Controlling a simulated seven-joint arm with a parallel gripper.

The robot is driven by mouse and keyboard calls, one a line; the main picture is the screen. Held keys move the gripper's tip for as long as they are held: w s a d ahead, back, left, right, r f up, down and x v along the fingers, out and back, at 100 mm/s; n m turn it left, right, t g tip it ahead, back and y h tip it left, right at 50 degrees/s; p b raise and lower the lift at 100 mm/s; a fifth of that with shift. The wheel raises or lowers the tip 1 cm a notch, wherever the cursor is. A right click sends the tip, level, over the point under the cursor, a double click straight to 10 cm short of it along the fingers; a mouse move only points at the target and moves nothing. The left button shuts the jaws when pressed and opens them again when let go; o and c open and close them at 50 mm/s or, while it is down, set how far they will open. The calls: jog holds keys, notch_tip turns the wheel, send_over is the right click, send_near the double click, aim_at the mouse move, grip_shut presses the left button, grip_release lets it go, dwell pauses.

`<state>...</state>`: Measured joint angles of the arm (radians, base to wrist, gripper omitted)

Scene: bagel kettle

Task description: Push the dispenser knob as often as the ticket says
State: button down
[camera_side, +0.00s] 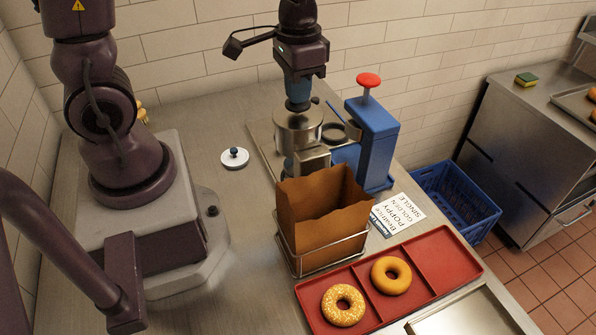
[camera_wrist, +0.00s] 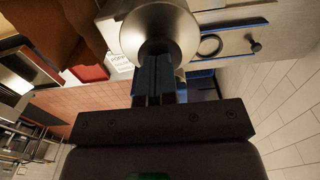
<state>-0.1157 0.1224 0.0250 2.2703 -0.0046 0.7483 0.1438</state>
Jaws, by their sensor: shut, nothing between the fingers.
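The blue dispenser (camera_side: 376,142) stands at the right edge of the steel counter. Its red knob (camera_side: 368,80) sits raised on a thin stem. In the wrist view the fingers (camera_wrist: 153,66) overlap the round steel kettle (camera_wrist: 160,30). Whether they touch it is unclear.
A brown paper bag (camera_side: 324,211) stands in a wire holder before the kettle. A red tray (camera_side: 447,262) holds a seeded bagel (camera_side: 343,304) and a plain one (camera_side: 391,275). A white lid (camera_side: 235,157) lies left. A blue crate (camera_side: 455,197) sits beyond the counter's right edge.

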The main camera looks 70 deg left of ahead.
jog(key=shift+r, duration=2.7)
notch_tip(320, 180, up, 6)
jog(key=s+d+r+t, duration=0.2)
jog(key=s+d+t, duration=0.2)
jog(key=s, duration=0.5)
jog(key=shift+r+t, duration=0.25)
jog(key=shift+t, duration=0.55)
